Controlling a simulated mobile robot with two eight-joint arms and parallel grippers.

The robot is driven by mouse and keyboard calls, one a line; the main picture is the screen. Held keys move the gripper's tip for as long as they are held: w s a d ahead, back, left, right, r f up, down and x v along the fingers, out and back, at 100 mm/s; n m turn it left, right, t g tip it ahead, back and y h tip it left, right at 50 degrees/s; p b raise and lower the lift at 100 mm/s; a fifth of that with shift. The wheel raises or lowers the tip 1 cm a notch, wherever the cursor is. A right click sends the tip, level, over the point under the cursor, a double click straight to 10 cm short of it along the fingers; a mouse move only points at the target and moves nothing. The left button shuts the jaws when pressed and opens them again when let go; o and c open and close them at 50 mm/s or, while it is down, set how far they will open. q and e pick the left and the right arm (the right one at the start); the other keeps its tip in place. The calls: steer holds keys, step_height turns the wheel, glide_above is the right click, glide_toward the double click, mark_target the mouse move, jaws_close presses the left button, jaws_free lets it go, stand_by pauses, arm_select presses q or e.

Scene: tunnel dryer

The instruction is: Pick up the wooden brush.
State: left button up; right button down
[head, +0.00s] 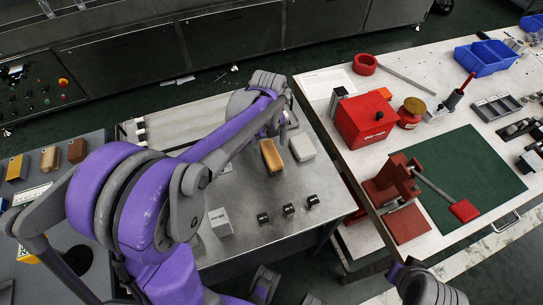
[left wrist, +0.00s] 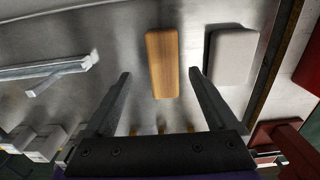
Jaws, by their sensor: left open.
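The wooden brush (head: 271,155) is a light brown oblong block lying on the grey metal table. In the left wrist view the brush (left wrist: 162,62) lies lengthwise ahead, its near end between the lines of the two fingers. My left gripper (head: 284,122) is above the table, just beyond the brush in the head view. In the wrist view the left gripper (left wrist: 159,76) has its fingers spread on either side, with nothing held. Whether the brush has bristles underneath is hidden. My right gripper does not show.
A pale grey block (head: 302,147) lies close to the right of the brush. Several small black pieces (head: 289,209) and a white box (head: 220,222) stand nearer on the metal table (head: 255,228). A white bench (head: 340,160) with red tools adjoins at right.

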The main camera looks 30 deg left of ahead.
mark_target(271, 153)
arm_select(q)
steer(key=f, duration=0.5)
steer(key=shift+d+f, duration=0.4)
steer(key=shift+c, duration=0.2)
jaws_close()
